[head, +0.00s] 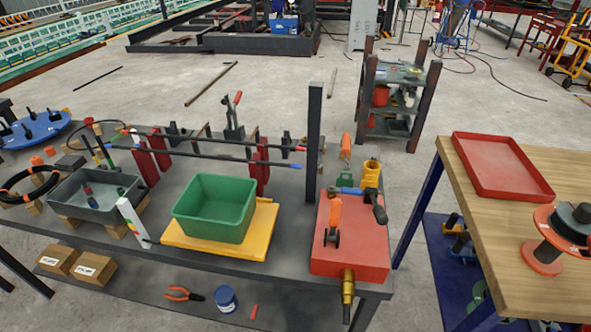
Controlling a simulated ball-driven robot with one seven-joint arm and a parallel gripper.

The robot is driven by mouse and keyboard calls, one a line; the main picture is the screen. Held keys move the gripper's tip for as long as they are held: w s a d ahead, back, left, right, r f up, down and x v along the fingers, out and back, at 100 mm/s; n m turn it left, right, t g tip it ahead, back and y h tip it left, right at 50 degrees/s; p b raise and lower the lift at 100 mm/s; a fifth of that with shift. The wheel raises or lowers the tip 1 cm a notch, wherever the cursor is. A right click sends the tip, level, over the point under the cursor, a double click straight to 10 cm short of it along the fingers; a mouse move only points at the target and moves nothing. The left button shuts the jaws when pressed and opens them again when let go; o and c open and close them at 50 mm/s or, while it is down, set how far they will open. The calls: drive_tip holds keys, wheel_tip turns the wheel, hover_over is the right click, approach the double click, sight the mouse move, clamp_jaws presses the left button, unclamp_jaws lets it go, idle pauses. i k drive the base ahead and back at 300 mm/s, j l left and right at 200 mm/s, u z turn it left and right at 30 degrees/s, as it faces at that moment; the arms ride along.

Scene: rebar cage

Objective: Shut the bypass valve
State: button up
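A red block-shaped unit (352,252) sits at the right end of the dark workbench. It bears an orange-handled lever (335,215) with a dark round part at its lower end. Behind that is a blue bar with a dark handle (379,209), and a brass fitting (348,287) sticks out at the front edge. No label is readable, so I cannot tell for sure which part is the bypass valve, or whether it is open or shut. My gripper is not in view.
A green bin (215,208) on a yellow tray (257,245) stands left of the red unit. A dark post (314,140) rises behind it, near a yellow container (370,174). A wooden table (500,235) with a red tray (500,165) is at right, across a gap.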

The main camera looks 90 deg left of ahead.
sight(347, 191)
drive_tip(key=u, duration=1.7)
